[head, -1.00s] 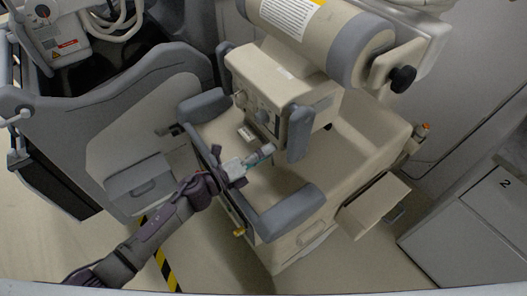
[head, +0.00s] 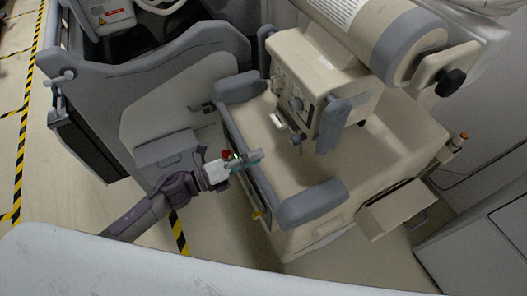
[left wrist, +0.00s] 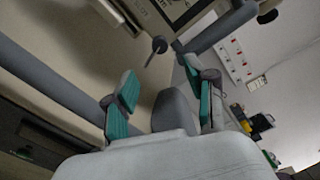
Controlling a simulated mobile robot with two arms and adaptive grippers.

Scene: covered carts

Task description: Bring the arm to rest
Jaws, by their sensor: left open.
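My left gripper (head: 246,160) is at the front-left edge of a beige cart in the head view, beside its grey rail. In the left wrist view the left gripper (left wrist: 160,95) has its two green-padded fingers spread apart with nothing between them. A dark round knob on a thin stem (left wrist: 159,45) shows beyond the fingers, apart from them. It seems to be the small lever (head: 297,140) on the cart's panel in the head view. My right gripper is not in view.
The beige cart (head: 385,150) has grey padded bumpers (head: 312,203) and a boxy unit (head: 318,80) on top. A grey-sided machine (head: 165,75) stands to the left. An open drawer-like box (head: 398,205) juts out at the right. Floor with yellow-black tape (head: 180,235) is clear below.

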